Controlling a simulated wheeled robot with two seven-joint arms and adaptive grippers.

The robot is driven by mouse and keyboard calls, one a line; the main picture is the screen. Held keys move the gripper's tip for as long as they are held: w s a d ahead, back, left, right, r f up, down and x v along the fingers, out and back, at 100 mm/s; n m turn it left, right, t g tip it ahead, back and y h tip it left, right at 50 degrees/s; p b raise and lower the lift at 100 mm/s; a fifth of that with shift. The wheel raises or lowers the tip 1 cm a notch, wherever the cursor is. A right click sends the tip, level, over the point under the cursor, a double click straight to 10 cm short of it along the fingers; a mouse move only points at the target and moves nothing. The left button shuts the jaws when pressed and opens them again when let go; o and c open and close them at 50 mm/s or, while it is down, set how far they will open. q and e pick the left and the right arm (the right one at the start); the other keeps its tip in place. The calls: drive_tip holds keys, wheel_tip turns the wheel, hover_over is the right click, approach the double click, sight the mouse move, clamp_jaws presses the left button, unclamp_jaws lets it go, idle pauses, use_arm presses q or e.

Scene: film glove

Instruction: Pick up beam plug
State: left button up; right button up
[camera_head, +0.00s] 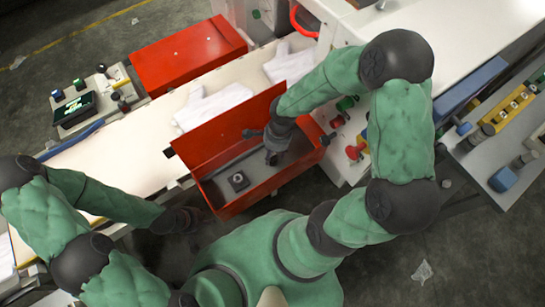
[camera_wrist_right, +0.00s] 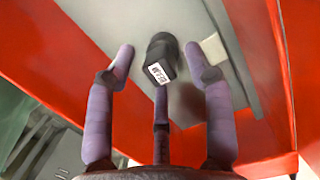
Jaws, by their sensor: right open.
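A black plug with a white printed label (camera_wrist_right: 160,58) shows in the right wrist view, on the grey floor of the red bin (camera_head: 190,150). My right gripper (camera_head: 285,145) is inside the bin in the head view. In its wrist view the right gripper (camera_wrist_right: 161,85) is open, its fingers spread around the near side of the plug, not closed on it.
A pale block (camera_wrist_right: 213,48) lies beside the plug. The bin's red walls stand close around my right gripper. A white conveyor (camera_head: 135,150) carries white gloves (camera_head: 212,105) behind the bin. A red box (camera_head: 185,58) and control panels with knobs (camera_head: 90,100) stand beyond.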

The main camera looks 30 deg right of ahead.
drive_tip(key=shift+r, duration=0.1)
drive_tip(key=c, duration=0.9)
drive_tip(key=shift+r, duration=0.1)
